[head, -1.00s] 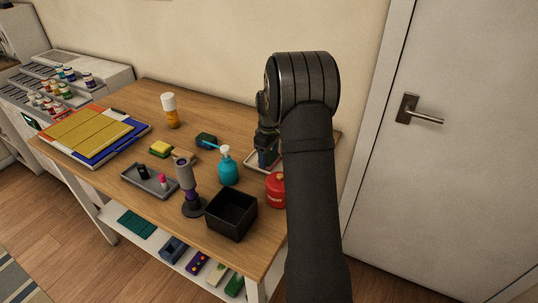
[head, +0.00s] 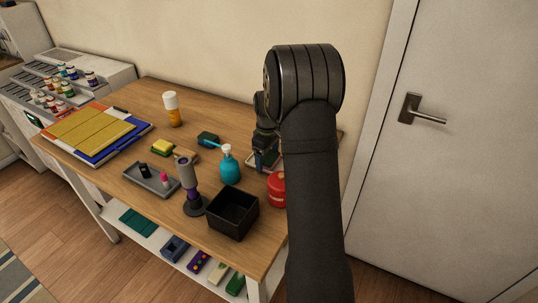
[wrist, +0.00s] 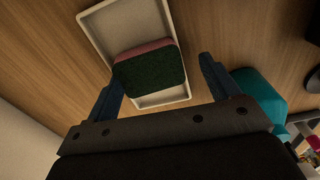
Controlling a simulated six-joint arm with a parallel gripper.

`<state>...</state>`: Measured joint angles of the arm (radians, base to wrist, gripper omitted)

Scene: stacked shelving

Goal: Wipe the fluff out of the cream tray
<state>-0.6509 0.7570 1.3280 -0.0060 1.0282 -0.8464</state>
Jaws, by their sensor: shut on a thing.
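The cream tray (wrist: 93,32) lies on the table under my gripper, and its near end and left wall show in the wrist view. In the head view only an edge of the tray (head: 250,161) shows past my arm. My gripper (wrist: 160,72) has dark blue fingers and is shut on a sponge (wrist: 150,76) with a dark green face and a pink edge. The sponge is over the near part of the tray; whether it touches the floor I cannot tell. I see no fluff; the sponge hides part of the tray floor. My gripper (head: 262,158) is partly hidden in the head view.
A teal pump bottle (head: 229,166) stands close left of the tray, with a red tin (head: 277,188) in front. A black open box (head: 232,213), a grey-purple upright tool (head: 187,180) and a grey tray (head: 152,180) stand nearer. The wall is behind.

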